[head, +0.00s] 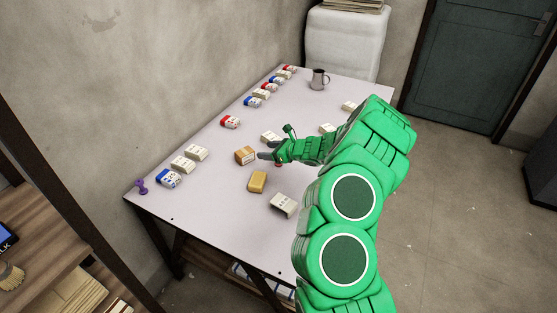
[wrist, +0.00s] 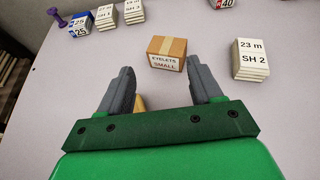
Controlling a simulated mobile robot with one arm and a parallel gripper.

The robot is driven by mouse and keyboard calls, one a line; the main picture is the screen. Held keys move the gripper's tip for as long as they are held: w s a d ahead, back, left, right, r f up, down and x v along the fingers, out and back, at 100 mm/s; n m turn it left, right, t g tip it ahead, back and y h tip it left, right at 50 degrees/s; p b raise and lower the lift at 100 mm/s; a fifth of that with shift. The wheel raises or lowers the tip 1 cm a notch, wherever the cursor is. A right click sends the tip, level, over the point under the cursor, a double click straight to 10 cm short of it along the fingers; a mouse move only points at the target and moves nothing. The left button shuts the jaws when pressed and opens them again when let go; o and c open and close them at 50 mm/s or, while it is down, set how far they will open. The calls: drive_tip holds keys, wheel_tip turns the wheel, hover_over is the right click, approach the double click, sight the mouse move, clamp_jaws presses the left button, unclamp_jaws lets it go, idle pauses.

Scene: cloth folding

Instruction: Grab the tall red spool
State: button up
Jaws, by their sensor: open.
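I cannot clearly make out a tall red spool in either view. In the head view a small red patch shows just under my gripper (head: 266,154), mostly hidden by it, and I cannot tell what it is. My gripper is open over the middle of the table; in the wrist view its two grey fingers (wrist: 160,66) stand wide apart with nothing gripped. A small brown box (head: 245,155) labelled "eyelets small" lies just beyond the fingertips and shows in the wrist view too (wrist: 165,60).
A white table (head: 205,220) bears several label boxes, including a red-and-white one (head: 230,121). A tan box (head: 257,181) lies close to my gripper. A purple spool-shaped thing (head: 141,187) stands at the left corner; a grey mug (head: 319,79) stands at the back.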

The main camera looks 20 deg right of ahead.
drive_tip(key=d+f+m, duration=0.1)
drive_tip(key=d, duration=0.1)
drive_tip(key=s+d+f+h, duration=0.1)
drive_tip(key=d+f, duration=0.1)
drive_tip(key=d, duration=0.1)
drive_tip(key=d+f+m+t+h, duration=0.1)
drive_tip(key=d+f, duration=0.1)
drive_tip(key=shift+s+d+m, duration=0.25)
drive_tip(key=shift+d+m, duration=0.05)
drive_tip(key=shift+d, duration=0.1)
drive_tip(key=shift+f, duration=0.5)
drive_tip(key=shift+x, duration=1.25)
drive_tip(key=x, duration=0.4)
drive_tip(key=shift+w+r, duration=0.15)
drive_tip(key=shift+r, duration=0.1)
drive_tip(key=shift+w+a+f, duration=0.25)
drive_tip(key=shift+w+f, duration=0.05)
drive_tip(key=shift+w, duration=0.3)
drive_tip(key=c, duration=1)
drive_tip(key=shift+r, duration=0.1)
drive_tip(key=shift+c, duration=0.2)
